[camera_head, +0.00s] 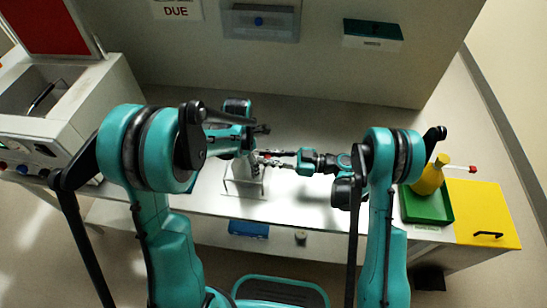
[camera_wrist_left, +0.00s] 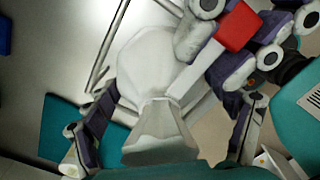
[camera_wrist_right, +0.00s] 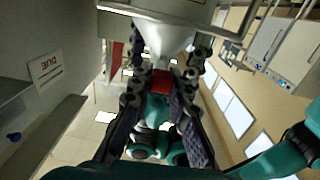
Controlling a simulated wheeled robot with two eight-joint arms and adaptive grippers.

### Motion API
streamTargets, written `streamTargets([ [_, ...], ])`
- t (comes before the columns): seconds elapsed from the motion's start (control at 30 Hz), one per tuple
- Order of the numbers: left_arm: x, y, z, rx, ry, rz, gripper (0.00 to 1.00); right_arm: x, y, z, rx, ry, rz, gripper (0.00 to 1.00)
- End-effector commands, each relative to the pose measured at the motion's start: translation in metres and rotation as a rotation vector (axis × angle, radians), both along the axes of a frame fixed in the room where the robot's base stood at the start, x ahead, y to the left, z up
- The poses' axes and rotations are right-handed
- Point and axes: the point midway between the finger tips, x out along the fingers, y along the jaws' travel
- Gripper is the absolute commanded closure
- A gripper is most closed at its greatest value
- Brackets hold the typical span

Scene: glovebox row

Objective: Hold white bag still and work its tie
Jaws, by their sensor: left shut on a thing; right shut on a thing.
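The white bag (camera_head: 243,178) stands upright on the bench in a thin metal frame. In the left wrist view the bag (camera_wrist_left: 148,65) bulges and narrows to a neck flaring towards the camera. My left gripper (camera_head: 250,140) is shut on the bag near its top, its fingers (camera_wrist_left: 163,140) either side of the neck. My right gripper (camera_head: 268,157) comes from the right and is shut on the red tie. The tie (camera_wrist_right: 161,81) is a red block between its fingers (camera_wrist_right: 160,72), beside the neck. It also shows in the left wrist view (camera_wrist_left: 237,27). The grippers hide much of the neck in the head view.
A green tray (camera_head: 428,209) with a yellow bottle (camera_head: 428,178) stands at the right, beside a yellow panel (camera_head: 487,215). A white cabinet (camera_head: 60,100) with an open red lid stands at the left. The bench behind the grippers is clear.

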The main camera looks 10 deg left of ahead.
Motion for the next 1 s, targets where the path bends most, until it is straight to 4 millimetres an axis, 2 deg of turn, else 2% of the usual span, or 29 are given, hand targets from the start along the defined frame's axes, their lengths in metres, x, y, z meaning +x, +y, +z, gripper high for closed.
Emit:
streamTargets([
  [0.13,0.0,0.0,-0.001,0.0,0.0,0.0,0.57,0.0,0.0,0.0,0.0,0.0,0.001,1.0],
  [0.17,0.0,0.0,-0.001,0.0,0.0,0.0,0.57,0.0,0.0,0.0,0.0,0.0,0.001,0.75],
  [0.2,0.0,0.0,-0.001,0.0,0.0,0.0,0.57,0.0,0.0,0.0,0.0,0.0,0.001,0.64],
  [0.23,0.0,0.0,-0.001,0.0,0.0,0.0,0.57,0.0,0.0,0.0,0.0,0.0,0.001,0.6],
  [0.77,0.0,0.0,-0.001,0.0,0.0,0.0,0.57,0.0,-0.002,0.0,0.0,0.0,0.001,0.6],
  [0.87,0.0,0.0,-0.001,0.0,0.0,0.0,0.57,0.0,-0.009,0.0,0.0,0.0,0.0,0.6],
  [1.0,0.0,0.0,-0.001,0.0,0.0,0.0,0.57,0.002,-0.03,0.0,0.0,0.0,-0.004,0.6],
])
